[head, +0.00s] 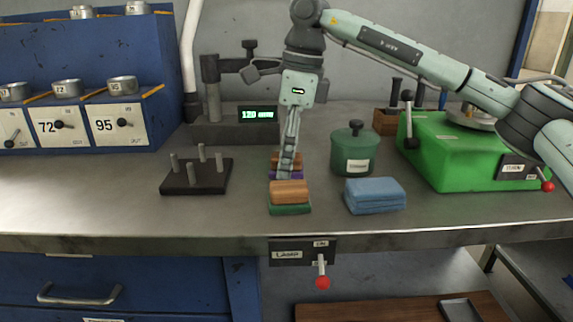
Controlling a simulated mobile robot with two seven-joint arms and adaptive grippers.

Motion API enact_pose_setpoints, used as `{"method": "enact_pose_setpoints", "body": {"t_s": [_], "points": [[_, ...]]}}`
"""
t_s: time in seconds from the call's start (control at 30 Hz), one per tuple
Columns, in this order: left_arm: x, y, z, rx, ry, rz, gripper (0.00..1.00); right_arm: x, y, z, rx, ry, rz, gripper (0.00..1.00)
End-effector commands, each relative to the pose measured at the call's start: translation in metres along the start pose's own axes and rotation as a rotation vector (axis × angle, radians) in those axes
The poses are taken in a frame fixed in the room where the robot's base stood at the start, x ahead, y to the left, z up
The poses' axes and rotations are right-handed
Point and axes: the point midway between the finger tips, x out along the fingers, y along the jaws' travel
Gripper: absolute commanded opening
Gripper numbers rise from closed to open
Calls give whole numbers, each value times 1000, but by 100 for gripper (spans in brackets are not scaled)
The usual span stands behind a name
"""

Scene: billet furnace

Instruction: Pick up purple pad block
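The purple pad block (298,174) stands on the metal bench, behind the green pad block. It has a brown wooden top and a purple layer beneath, and is partly hidden by my gripper. My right gripper (288,168) comes down from above, its fingers at the purple pad block. The fingers look narrow and overlap in this view, so whether they are closed on the block cannot be told. The green pad block (290,194), with a wooden top and green base, is directly in front. My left gripper is not in view.
A dark pegged plate (197,186) stands at left and a green lidded pot (355,155) at right. A blue folded cloth stack (374,195) lies front right. A gauge stand (222,120) with display stands behind; a green machine (455,150) is far right. The left bench front is clear.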

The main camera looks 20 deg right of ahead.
Motion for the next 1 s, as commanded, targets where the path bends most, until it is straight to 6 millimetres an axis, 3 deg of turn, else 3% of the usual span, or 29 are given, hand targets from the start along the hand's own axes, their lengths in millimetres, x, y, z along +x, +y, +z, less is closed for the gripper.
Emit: {"method": "enact_pose_setpoints", "body": {"t_s": [0.07,0.3,0.67,0.93,1.0], "points": [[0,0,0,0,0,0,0,0,0,0,0,0,0,38],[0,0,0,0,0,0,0,0,0,0,-1,0,0,9],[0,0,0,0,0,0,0,-6,0,2,-1,-2,-2,8],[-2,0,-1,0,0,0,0,-44,0,8,-2,-4,-3,8],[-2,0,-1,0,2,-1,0,-48,8,23,-8,-1,-1,8]]}}
